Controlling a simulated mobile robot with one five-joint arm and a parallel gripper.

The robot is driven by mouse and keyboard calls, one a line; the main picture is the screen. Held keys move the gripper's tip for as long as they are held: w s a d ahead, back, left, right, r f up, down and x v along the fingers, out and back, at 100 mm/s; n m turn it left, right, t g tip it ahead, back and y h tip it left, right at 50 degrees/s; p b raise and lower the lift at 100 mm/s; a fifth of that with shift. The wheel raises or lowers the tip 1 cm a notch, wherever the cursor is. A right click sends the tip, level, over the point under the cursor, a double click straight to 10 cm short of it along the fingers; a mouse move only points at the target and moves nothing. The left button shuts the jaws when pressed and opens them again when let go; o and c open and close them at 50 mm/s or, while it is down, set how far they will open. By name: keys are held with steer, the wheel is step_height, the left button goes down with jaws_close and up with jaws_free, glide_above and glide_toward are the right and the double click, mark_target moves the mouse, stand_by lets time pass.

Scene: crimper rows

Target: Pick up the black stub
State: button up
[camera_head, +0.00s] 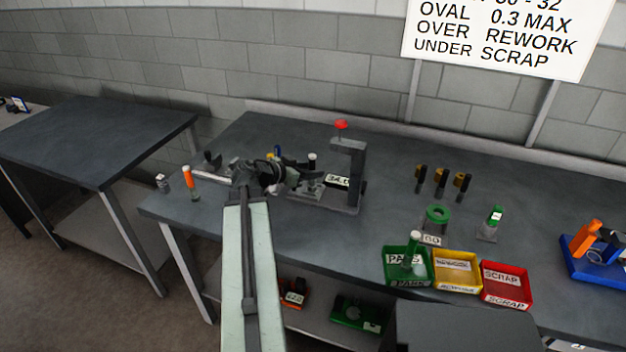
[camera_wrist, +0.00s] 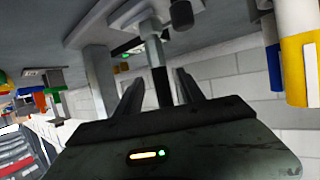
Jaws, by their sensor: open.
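My gripper (camera_head: 292,178) is at the left side of the bench press, its jaws open. In the wrist view the two dark fingers (camera_wrist: 160,90) stand apart on either side of a narrow upright with a grey part and a dark part (camera_wrist: 161,88). The dark part may be the black stub, but I cannot tell for sure. No contact with the fingers can be made out. In the head view a small dark piece with a pale top (camera_head: 312,161) stands just beyond the gripper, partly hidden by it.
The press (camera_head: 348,175) with a red knob stands right beside my gripper. An orange-handled tool (camera_head: 188,181) is at the left. Several black-and-brass pieces (camera_head: 441,182) stand further right, behind green, yellow (camera_head: 457,287) and red bins (camera_head: 506,299).

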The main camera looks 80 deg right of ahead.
steer(key=x, duration=0.2)
steer(key=b+x, duration=0.1)
steer(key=x, duration=0.1)
steer(key=shift+d+f, duration=0.15)
steer(key=shift+f, duration=0.2)
jaws_close()
